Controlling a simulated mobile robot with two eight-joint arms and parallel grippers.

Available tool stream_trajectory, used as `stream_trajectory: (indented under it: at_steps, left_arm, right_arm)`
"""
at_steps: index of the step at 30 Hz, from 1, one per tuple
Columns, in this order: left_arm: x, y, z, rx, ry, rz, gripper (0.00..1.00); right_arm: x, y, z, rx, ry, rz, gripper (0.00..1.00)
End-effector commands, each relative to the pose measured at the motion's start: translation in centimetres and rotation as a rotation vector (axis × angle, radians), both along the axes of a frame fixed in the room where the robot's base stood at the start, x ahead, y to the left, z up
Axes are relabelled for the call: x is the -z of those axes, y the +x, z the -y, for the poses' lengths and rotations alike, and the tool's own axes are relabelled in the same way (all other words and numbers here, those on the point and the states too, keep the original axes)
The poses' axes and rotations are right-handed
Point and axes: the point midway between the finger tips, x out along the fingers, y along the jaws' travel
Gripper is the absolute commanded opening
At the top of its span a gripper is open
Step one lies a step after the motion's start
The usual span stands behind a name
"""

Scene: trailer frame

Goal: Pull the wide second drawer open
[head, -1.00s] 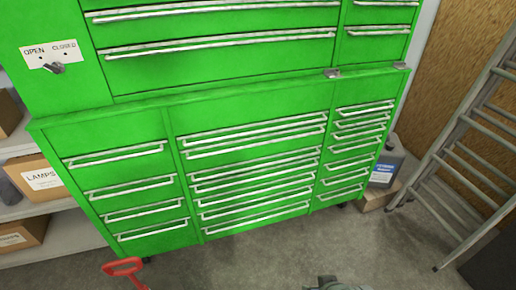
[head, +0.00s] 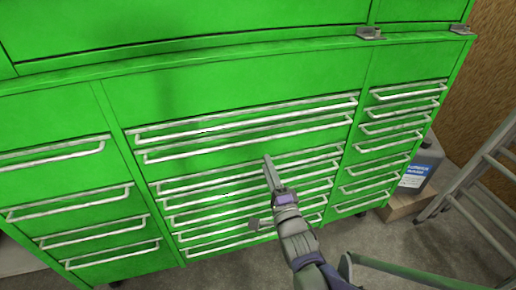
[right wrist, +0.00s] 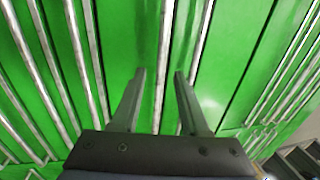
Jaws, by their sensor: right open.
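The wide second drawer is in the middle column of the green cabinet (head: 260,88). Its long pale handle (head: 200,150) is the second from the top, close under the top drawer's handle (head: 200,130). The drawer looks shut. My right gripper (head: 267,158) is open, with its fingertips in front of the cabinet, a little below that handle in the head view. In the right wrist view the two fingers (right wrist: 160,74) are spread, and the second drawer's handle (right wrist: 166,45) runs between them. I cannot tell how deep the fingers reach. My left gripper is not in view.
Several more wide handles (head: 215,222) lie close below. A column of narrow drawers (head: 390,135) stands on the right, another (head: 75,200) on the left. A dark jug (head: 420,165) on a box and a ladder (head: 480,185) stand at the far right.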

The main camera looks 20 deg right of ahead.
Motion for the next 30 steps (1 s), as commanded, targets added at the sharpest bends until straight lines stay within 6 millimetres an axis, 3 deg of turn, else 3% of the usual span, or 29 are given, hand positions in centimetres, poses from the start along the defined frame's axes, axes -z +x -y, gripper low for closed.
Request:
stream_trajectory:
  at_steps: [6, 12, 18, 26, 30]
  left_arm:
    - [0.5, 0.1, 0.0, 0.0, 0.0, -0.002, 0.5]
    - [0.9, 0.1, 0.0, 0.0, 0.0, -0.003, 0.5]
    - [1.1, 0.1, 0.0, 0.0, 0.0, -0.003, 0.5]
    - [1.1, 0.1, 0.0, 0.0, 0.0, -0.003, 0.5]
    - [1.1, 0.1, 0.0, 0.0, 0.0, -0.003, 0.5]
  right_arm:
    - [-0.8, 4.3, -0.2, 0.0, -0.001, -0.002, 0.44]
    - [-1.4, 7.3, -0.3, 0.0, -0.002, -0.003, 0.44]
    - [-1.7, 8.7, -0.3, 0.0, -0.002, -0.003, 0.44]
    - [-1.8, 8.7, -0.3, 0.001, -0.003, -0.003, 0.44]
    - [-1.8, 8.7, -0.3, 0.001, -0.003, -0.003, 0.21]
